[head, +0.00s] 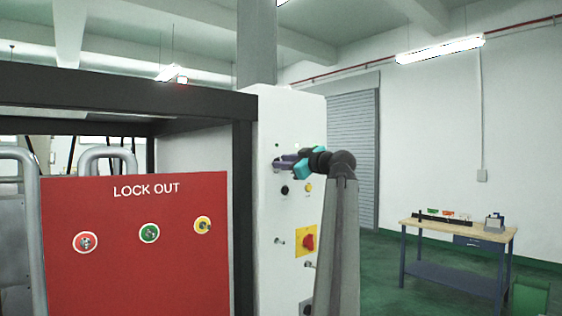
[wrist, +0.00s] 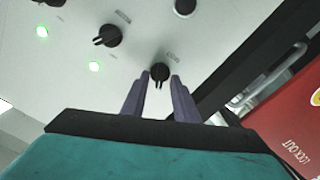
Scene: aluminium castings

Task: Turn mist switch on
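A white control panel (head: 280,125) carries several switches, and the wrist view shows it close up. A black rotary switch (wrist: 160,72) lies between the two purple fingertips of my gripper (wrist: 161,78). The fingers are apart, one on each side of it; I cannot tell whether they touch it. Another black rotary switch (wrist: 108,36) is up and to the left, with a small label above. The labels are too small to read, so I cannot tell which is the mist switch. In the head view my gripper (head: 282,163) is at the panel's upper part and hides the switch.
Below my gripper are a black knob (head: 285,190) and a red switch on a yellow plate (head: 308,242). A red LOCK OUT board (head: 130,270) stands left; a workbench (head: 450,232) stands right.

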